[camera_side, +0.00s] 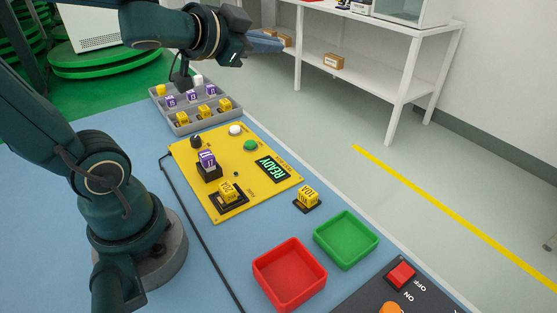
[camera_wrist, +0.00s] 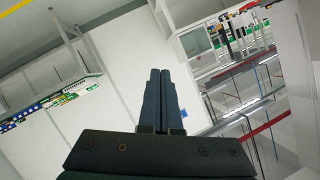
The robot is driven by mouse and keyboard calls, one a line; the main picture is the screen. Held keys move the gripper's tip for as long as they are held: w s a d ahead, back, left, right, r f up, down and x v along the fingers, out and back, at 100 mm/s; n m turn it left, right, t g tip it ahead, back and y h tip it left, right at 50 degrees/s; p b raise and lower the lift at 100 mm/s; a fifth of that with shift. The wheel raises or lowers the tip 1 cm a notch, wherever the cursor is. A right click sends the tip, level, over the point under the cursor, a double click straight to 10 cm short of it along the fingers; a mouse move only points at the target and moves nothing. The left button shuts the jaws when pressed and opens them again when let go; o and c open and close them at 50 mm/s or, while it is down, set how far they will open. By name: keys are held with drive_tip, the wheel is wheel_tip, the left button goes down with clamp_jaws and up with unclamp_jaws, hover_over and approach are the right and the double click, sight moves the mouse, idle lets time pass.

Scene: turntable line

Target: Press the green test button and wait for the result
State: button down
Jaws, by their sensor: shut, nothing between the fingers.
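The green test button (camera_side: 250,146) sits on the yellow test panel (camera_side: 199,146), beside a white button (camera_side: 236,130). The panel's display (camera_side: 272,169) reads READY in green. A purple block (camera_side: 207,159) stands in a dark socket on the panel, and a yellow block (camera_side: 228,191) sits in a black frame on it. My gripper (camera_side: 280,45) is high above and behind the panel, pointing to the right, well away from the button. In the wrist view my gripper (camera_wrist: 160,76) has its two fingers shut together and empty, facing the room.
A grey tray (camera_side: 182,130) of purple, yellow and white pieces lies behind the panel. A yellow block (camera_side: 308,195) stands on a small dark base to the right. A red bin (camera_side: 263,272), a green bin (camera_side: 374,242) and an ON/OFF switch box (camera_side: 350,302) are in front.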

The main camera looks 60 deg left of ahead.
drive_tip(key=w+a+f+m+h, duration=0.1)
drive_tip(key=w+f+m+h, duration=0.1)
drive_tip(key=m, duration=0.1)
drive_tip(key=m+g+h, duration=0.1)
drive_tip(key=m+g, duration=0.1)
drive_tip(key=g, duration=0.2)
hover_over(245, 145)
wheel_tip(245, 145, down, 10)
drive_tip(key=shift+f, duration=0.2)
drive_tip(key=shift+d+f, duration=0.1)
drive_tip(key=shift+f, duration=4.3)
drive_tip(key=shift+f, duration=0.4)
